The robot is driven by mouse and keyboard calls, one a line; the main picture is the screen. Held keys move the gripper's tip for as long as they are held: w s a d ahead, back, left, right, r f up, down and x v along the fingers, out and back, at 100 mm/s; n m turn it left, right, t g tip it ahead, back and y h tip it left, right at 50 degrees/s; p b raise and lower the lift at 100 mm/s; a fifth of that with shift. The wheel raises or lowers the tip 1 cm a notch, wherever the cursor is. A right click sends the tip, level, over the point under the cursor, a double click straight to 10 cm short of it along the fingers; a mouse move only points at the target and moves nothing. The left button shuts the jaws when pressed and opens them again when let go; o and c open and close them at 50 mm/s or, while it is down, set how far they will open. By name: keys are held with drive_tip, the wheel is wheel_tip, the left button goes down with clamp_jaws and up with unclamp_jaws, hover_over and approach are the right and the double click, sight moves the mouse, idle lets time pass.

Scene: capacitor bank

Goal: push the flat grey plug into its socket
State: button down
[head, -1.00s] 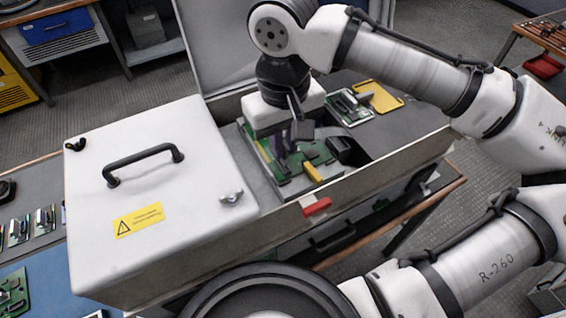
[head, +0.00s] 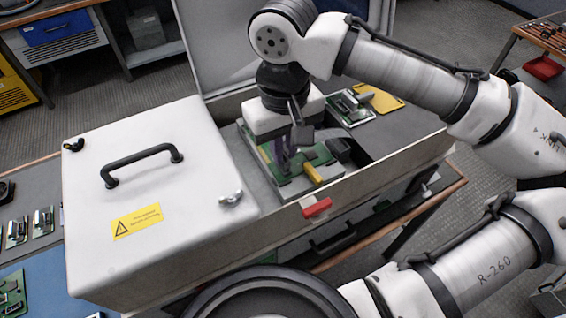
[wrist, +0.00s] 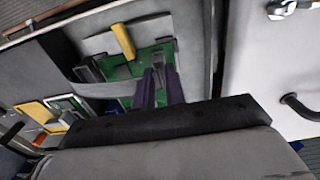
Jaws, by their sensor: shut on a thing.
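My gripper (head: 286,157) points down into the open bay of the grey box, over a green circuit board (head: 268,153). In the wrist view its two purple fingers (wrist: 162,88) are close together with their tips at the board. They are shut on the flat grey plug, which is small and mostly hidden between them. The socket is hidden at the fingertips, and I cannot tell how far the plug is in. A dark block (head: 340,150) stands on the board to the right of the fingers. A yellow part (head: 312,173) sits at the board's near edge.
The bay's near wall (head: 355,172) carries a red latch (head: 317,208). A white cover (head: 150,230) with a black handle lies left of the bay. Behind the gripper are another board (head: 350,107) and a yellow plate (head: 380,98). A raised lid stands at the back.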

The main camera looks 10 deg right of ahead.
drive_tip(key=shift+f, duration=0.5)
drive_tip(key=c, duration=1.4)
unclamp_jaws()
drive_tip(key=shift+o, duration=0.2)
drive_tip(key=shift+r, duration=0.15)
wheel_tip(320, 180, up, 14)
drive_tip(key=b, duration=0.1)
drive_tip(key=shift+f, duration=0.2)
